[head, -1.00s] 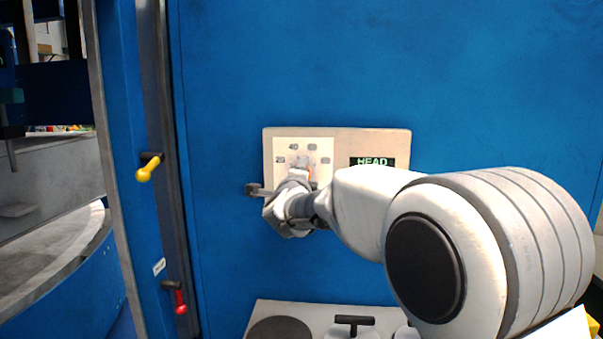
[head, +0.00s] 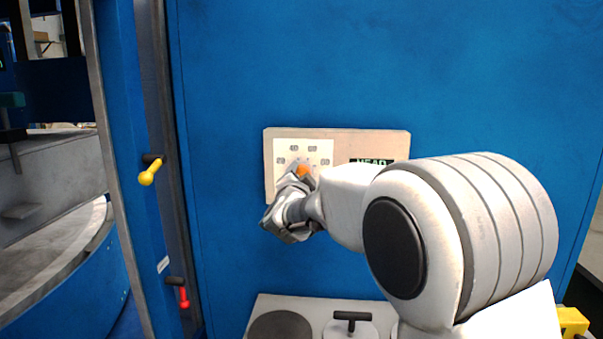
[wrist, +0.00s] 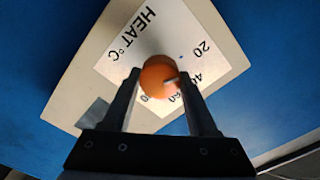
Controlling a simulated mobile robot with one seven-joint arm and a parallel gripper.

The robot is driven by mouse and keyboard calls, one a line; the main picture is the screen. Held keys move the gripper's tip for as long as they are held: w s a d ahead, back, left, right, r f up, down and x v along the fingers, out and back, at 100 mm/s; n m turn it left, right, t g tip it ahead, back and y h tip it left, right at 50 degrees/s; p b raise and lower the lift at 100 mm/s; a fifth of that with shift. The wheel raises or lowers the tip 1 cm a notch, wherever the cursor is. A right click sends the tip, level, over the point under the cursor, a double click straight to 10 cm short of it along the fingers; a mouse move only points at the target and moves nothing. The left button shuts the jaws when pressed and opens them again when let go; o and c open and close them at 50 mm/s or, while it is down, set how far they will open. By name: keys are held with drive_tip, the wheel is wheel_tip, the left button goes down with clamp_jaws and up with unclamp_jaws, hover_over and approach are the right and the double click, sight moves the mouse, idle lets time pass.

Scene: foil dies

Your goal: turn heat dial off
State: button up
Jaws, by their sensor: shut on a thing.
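The heat dial is a round orange knob (head: 304,170) on a pale label panel (head: 321,150) set in the blue wall. The label reads "HEAT °C" with 20 and 40 legible; other numbers are partly hidden. My gripper (wrist: 159,80) has one finger on each side of the dial and is shut on it. In the head view my gripper (head: 300,176) hides the panel's lower part.
A dark display with green letters (head: 372,162), partly hidden by my arm, sits right of the label. A yellow-knobbed lever (head: 146,177) and a red-handled one (head: 183,297) are on the left post. Below is a pale surface with a dark disc (head: 280,327).

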drive_tip(key=shift+n, duration=0.6)
drive_tip(key=o, duration=1.4)
drive_tip(key=s, duration=0.5)
drive_tip(key=s+b, duration=0.1)
drive_tip(key=s, duration=1.1)
drive_tip(key=shift+s+a+b, duration=0.2)
drive_tip(key=shift+a+b, duration=0.15)
drive_tip(key=shift+b, duration=0.05)
